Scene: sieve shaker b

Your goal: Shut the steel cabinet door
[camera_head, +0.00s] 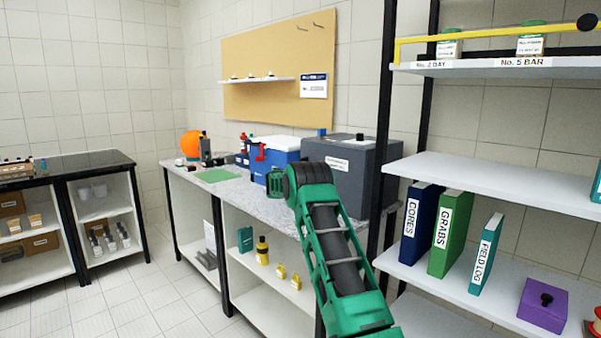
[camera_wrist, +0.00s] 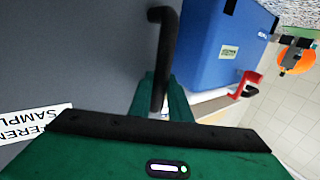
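The grey steel cabinet (camera_head: 385,165) stands on the speckled bench, partly behind my arm. Its labelled grey front (camera_head: 322,150) fills the left of the wrist view (camera_wrist: 75,60); I cannot tell whether the door is fully shut or ajar. The door's black bar handle (camera_wrist: 166,55) stands upright in the wrist view. My green gripper (camera_head: 277,183) is at the cabinet's front left. In the wrist view its fingers (camera_wrist: 163,103) show on both sides of the handle's lower end. Whether they touch or grip it is unclear. My arm hides part of the front.
A blue box with a white lid (camera_head: 275,152) stands close left of the cabinet, with a red part (camera_wrist: 245,84) on it. A shelf rack with binders (camera_head: 447,235) is close on the right. A green mat (camera_head: 217,175) lies on the bench (camera_head: 240,192) farther left. Floor is free at left.

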